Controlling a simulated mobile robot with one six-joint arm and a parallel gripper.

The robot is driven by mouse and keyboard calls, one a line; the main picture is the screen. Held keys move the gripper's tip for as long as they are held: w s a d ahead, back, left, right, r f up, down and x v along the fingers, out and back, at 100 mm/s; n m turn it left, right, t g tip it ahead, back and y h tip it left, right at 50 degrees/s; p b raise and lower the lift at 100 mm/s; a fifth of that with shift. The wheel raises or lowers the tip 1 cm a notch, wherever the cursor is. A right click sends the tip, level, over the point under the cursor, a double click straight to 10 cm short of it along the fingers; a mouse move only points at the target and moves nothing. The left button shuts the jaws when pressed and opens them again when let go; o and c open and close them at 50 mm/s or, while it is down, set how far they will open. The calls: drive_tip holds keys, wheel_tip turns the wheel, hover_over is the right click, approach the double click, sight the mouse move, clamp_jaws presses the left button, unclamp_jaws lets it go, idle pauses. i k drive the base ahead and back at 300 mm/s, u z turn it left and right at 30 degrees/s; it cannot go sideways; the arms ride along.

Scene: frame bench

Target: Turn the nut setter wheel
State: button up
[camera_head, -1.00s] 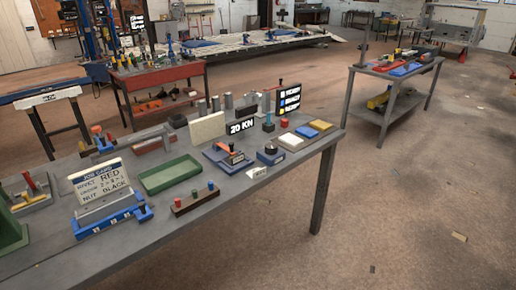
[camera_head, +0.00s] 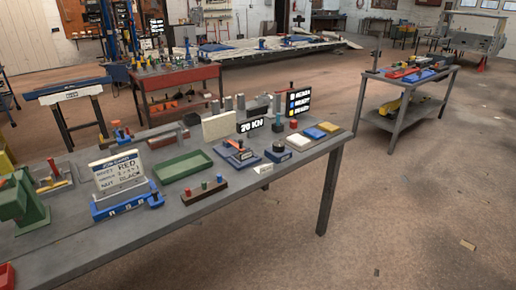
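My gripper is not in view. A grey bench (camera_head: 90,248) runs from the lower left to the middle. On its right half sits a dark round knob-like piece on a base (camera_head: 278,152), perhaps the nut setter wheel; it is too small to be sure. Left of it is a blue device with an orange part (camera_head: 240,152). A black "20 KN" sign (camera_head: 250,126) stands behind them.
A green tray (camera_head: 180,165) and a wooden block with coloured pegs (camera_head: 204,190) lie mid-bench. Yellow, blue and cream pads (camera_head: 314,133) lie near the right end. A red cart (camera_head: 178,85) and another grey table (camera_head: 408,80) stand behind. Open floor lies at the right.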

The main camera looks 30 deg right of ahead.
sight(278, 147)
drive_tip(key=u, duration=1.05)
drive_tip(key=k, duration=0.7)
drive_tip(key=z, duration=1)
drive_tip(key=i, duration=0.55)
drive_tip(key=u, duration=0.2)
